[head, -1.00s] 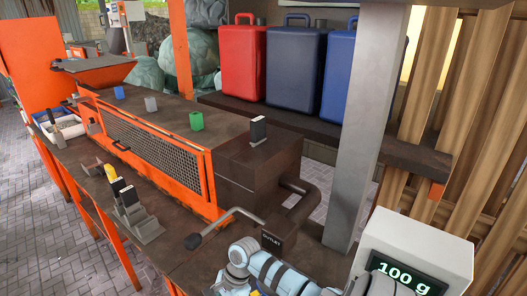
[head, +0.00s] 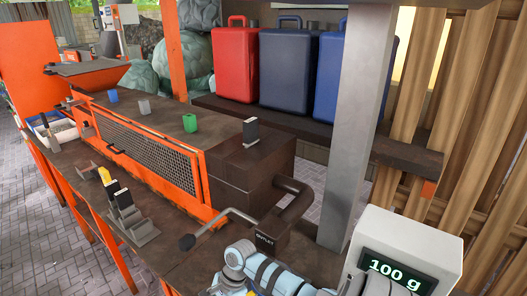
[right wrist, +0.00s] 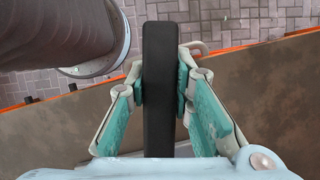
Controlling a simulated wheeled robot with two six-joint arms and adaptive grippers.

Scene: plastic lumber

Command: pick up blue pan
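I cannot make out a pan with certainty. A small blue cup-like piece (head: 112,96) stands on the long dark machine top in the head view. My right arm shows at the bottom of the head view, near the outlet. In the right wrist view my right gripper (right wrist: 161,88) has its teal finger pads against both sides of an upright black handle-like bar (right wrist: 160,60). What the bar belongs to is hidden. My left gripper is not in view.
Grey (head: 144,107) and green (head: 190,123) pieces share the machine top. A black-handled lever (head: 187,242) and a bent pipe (head: 298,203) stick out near my right arm. A scale (head: 408,240) reading 100 g is at the lower right. Red and blue cases (head: 291,68) stand behind.

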